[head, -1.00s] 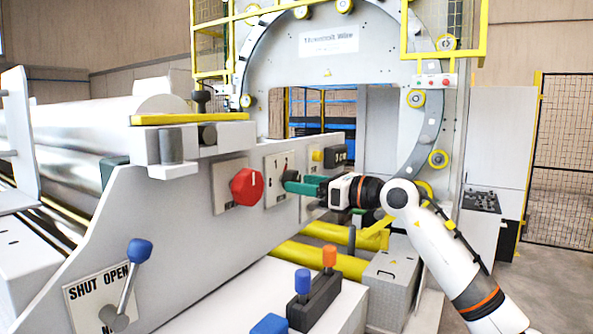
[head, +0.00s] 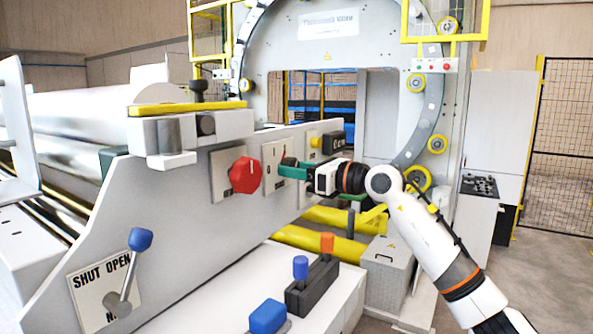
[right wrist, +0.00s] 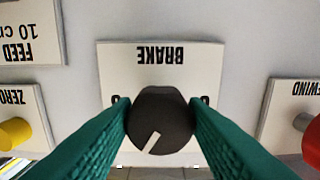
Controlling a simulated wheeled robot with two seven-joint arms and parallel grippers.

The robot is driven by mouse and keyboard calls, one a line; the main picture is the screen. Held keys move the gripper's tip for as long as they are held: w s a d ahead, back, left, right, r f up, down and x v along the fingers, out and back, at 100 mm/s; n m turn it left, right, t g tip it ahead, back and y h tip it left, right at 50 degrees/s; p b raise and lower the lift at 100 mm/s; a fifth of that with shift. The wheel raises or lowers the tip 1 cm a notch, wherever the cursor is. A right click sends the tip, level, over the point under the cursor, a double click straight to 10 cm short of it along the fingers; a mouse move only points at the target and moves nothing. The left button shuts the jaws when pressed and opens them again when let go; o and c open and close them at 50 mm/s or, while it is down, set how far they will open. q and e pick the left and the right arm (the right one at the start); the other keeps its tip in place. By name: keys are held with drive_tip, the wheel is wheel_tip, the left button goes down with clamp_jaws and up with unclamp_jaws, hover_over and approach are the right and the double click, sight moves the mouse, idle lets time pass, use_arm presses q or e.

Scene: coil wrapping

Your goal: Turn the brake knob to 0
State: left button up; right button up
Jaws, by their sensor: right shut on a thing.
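The brake knob (right wrist: 160,122) is black with a white pointer line, in front of a white plate (right wrist: 120,65) lettered BRAKE, which appears upside down in the right wrist view. The pointer slants to the lower left of that picture. My right gripper (right wrist: 160,115) has its green fingers shut on the knob, one on each side. The fingers partly hide the marks beside the knob, so I cannot read them. In the head view my right gripper (head: 285,163) is at the brake plate (head: 276,195), and its fingers hide the knob. My left gripper is not in view.
A red knob (head: 244,175) sits left of the brake plate. A yellow knob (head: 316,142) and a black part lie to its right. Below are a blue-tipped lever (head: 140,240), small levers (head: 301,268) and yellow bars (head: 335,218). The wrapping ring (head: 250,60) stands behind.

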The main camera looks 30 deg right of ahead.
drive_tip(key=n+b, duration=0.8)
drive_tip(key=n, duration=1.5)
drive_tip(key=shift+w+n, duration=0.1)
drive_tip(key=shift+n, duration=0.3)
idle(0.5)
drive_tip(key=o, duration=1)
drive_tip(key=shift+c, duration=0.2)
drive_tip(key=shift+r, duration=0.15)
drive_tip(key=shift+d+b, duration=0.15)
drive_tip(key=shift+b, duration=0.15)
